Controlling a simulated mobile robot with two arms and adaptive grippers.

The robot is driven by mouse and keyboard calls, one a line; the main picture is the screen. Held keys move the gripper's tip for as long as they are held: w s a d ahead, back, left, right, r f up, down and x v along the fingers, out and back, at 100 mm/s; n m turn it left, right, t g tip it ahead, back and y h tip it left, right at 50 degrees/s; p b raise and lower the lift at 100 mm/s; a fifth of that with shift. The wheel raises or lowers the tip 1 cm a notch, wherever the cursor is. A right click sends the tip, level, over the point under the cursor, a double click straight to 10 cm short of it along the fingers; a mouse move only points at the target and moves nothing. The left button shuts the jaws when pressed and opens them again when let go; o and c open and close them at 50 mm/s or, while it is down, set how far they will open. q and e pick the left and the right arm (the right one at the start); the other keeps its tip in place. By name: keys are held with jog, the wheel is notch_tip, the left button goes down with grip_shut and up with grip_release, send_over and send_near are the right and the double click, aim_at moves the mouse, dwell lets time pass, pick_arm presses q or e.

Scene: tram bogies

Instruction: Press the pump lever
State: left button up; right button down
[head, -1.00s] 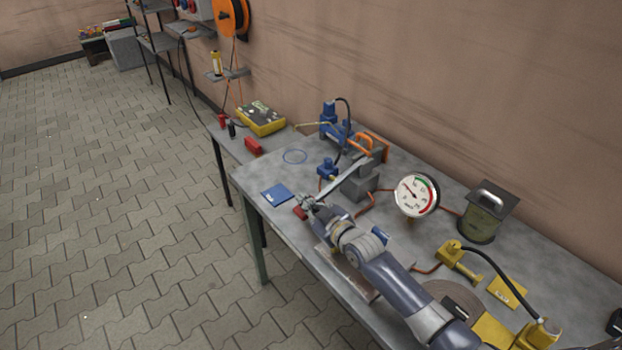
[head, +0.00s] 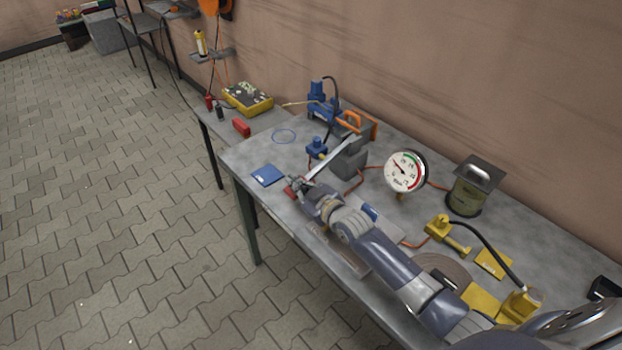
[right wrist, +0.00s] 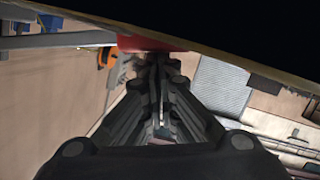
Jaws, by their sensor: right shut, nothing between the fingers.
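The pump lever (head: 329,164) is a long pale metal bar on the workbench. It slopes down from the grey pump block (head: 350,160) to a red grip (head: 289,191) near the front edge. My right gripper (head: 303,187) is shut and empty at the lever's low end, right beside the red grip. In the right wrist view the closed fingertips (right wrist: 157,62) are in front of a red surface (right wrist: 150,42), apparently the grip. I cannot tell whether they touch it. My left gripper is not in view.
A round pressure gauge (head: 405,172), a green canister (head: 472,186) and yellow tools (head: 447,234) stand to the right on the bench. A blue pad (head: 268,175) lies left of the grip. A blue pump unit (head: 321,103) stands behind. The floor on the left is clear.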

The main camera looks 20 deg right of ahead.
jog(key=r, duration=0.1)
jog(key=r+p, duration=0.1)
jog(key=r, duration=0.1)
jog(key=shift+s+a+r, duration=0.15)
jog(key=shift+s+a, duration=0.2)
jog(key=shift+a, duration=0.05)
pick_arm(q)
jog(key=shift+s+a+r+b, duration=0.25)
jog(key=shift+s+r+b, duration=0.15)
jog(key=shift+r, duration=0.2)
pick_arm(e)
jog(key=v, duration=0.9)
jog(key=shift+s, duration=0.25)
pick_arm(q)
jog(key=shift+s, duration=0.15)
pick_arm(e)
jog(key=shift+r, duration=0.1)
jog(key=shift+d, duration=0.1)
